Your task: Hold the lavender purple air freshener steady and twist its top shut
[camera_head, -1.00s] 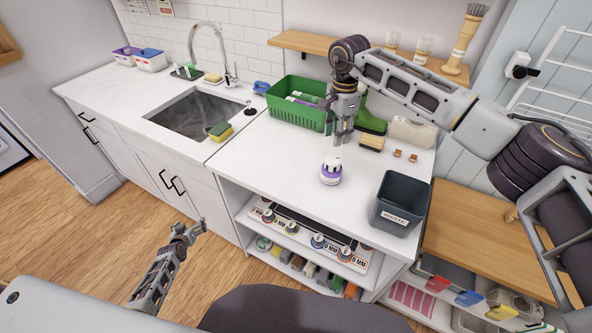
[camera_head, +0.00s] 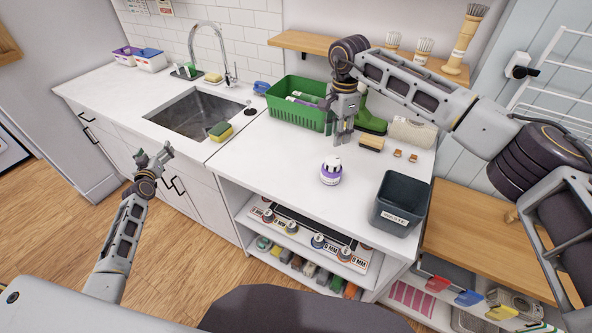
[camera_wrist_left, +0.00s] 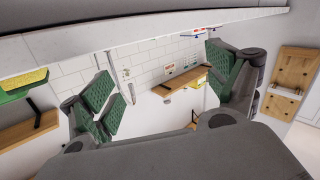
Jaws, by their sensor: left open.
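The air freshener (camera_head: 331,171), small with a white top and a lavender purple band, stands upright on the white counter (camera_head: 268,160). My right gripper (camera_head: 343,138) hangs above the counter behind the air freshener, pointing down and apart from it; its fingers look spread and empty. My left gripper (camera_head: 156,157) is in front of the sink cabinets, well left of the air freshener. In the left wrist view its green-padded fingers (camera_wrist_left: 165,95) are wide apart with nothing between them. The air freshener does not show in that view.
A dark grey bin (camera_head: 401,204) stands at the counter's right front. A green basket (camera_head: 296,116) with bottles, a green boot-shaped item (camera_head: 371,121) and a brush (camera_head: 371,144) stand behind. The sink (camera_head: 194,113) is left. The counter around the air freshener is clear.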

